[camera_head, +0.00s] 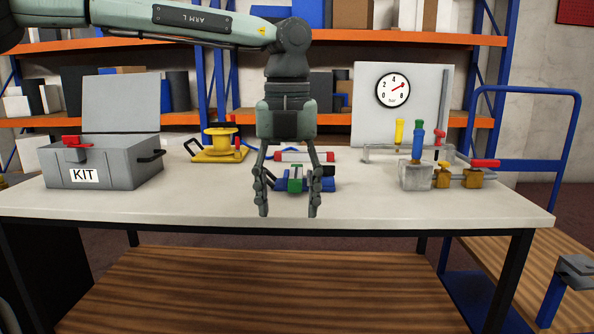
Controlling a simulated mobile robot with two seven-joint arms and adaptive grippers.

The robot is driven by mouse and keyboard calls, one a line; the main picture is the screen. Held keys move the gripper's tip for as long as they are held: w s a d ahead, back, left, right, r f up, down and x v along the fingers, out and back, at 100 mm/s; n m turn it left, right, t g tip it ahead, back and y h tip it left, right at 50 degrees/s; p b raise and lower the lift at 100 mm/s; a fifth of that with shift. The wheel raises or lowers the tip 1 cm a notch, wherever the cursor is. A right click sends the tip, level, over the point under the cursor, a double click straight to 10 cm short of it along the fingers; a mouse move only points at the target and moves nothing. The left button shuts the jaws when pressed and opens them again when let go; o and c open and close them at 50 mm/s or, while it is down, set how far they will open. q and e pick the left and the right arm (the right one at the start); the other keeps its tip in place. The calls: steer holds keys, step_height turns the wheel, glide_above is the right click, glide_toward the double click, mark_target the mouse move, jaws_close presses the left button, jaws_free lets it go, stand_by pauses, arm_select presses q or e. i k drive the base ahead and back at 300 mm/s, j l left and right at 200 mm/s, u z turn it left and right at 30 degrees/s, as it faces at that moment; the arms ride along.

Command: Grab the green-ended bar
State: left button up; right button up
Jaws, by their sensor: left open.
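My left gripper (289,208) hangs pointing down from the arm at the top, fingers spread wide and nothing held between them. Its fingertips appear in front of the table's middle. Between and behind the fingers, a small cluster with a green piece (295,179), blue parts (283,185) and a dark part lies on the table. The green piece looks like the end of the green-ended bar; the rest of the bar is hard to make out, and the fingers partly cover the cluster. My right gripper is not in view.
A white bar with red ends (304,156) lies just behind. A grey KIT box (110,172) and yellow spool (218,146) stand left. A grey block with valves (415,178) and a gauge panel (430,85) stand right. The table's front strip (200,205) is clear.

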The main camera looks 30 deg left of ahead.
mark_target(295, 184)
steer(key=i+j, duration=0.8)
steer(key=i, duration=0.05)
